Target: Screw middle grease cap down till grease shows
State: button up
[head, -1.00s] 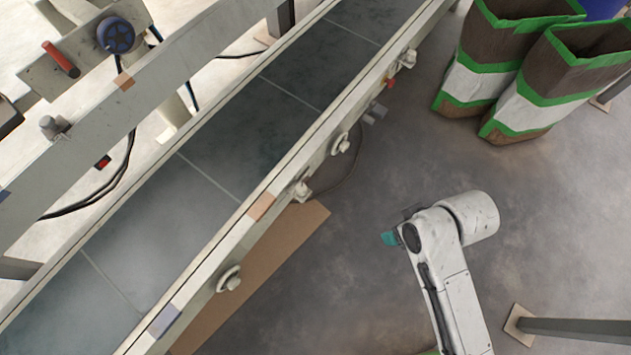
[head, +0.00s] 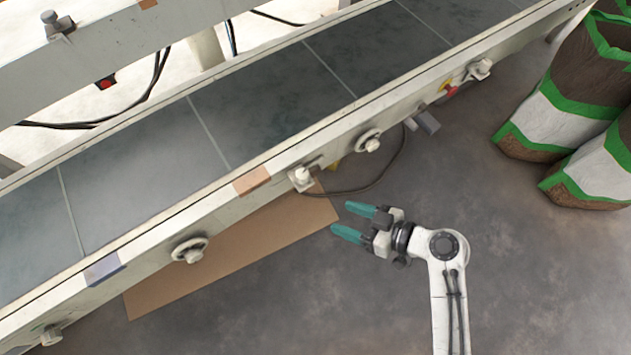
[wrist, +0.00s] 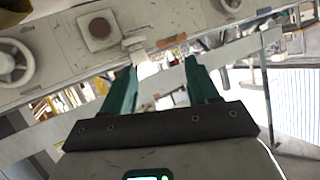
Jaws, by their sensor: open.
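Pale grease caps sit on square plates along the conveyor's near side rail. The middle cap (head: 302,174) is a pale knob on its plate, right of an orange-brown patch. In the wrist view that middle cap (wrist: 100,28) shows as a round brownish top on a pale square plate, up and left of the fingers. Other caps are at the right (head: 478,70) and lower left (head: 52,335). My gripper (head: 341,219) is open and empty, its teal fingers pointing left, below and right of the middle cap and apart from it. The wrist view shows the open fingers (wrist: 161,66) with nothing between them.
Round handwheels flank the middle cap on the rail, right (head: 368,142) and left (head: 190,250). A red button (head: 451,91) is farther right. A cardboard sheet (head: 235,262) lies under the conveyor edge. Green-and-white bags (head: 575,110) stand at right. The floor around my arm is clear.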

aim_at(308, 179)
jog(key=w+a+f+t+y+b, duration=0.1)
jog(key=w+a+b, duration=0.1)
jog(key=w+a, duration=0.1)
jog(key=w+a+f+t+b, duration=0.1)
jog(key=w+a+t+b, duration=0.1)
jog(key=w+a, duration=0.2)
jog(key=w+a+f+t+y+b, duration=0.1)
jog(key=w+a+b, duration=0.1)
jog(key=w+a, duration=0.2)
jog(key=shift+w+t+y, duration=0.3)
jog(key=shift+w, duration=0.35)
jog(key=shift+f, duration=0.1)
jog(key=c, duration=0.9)
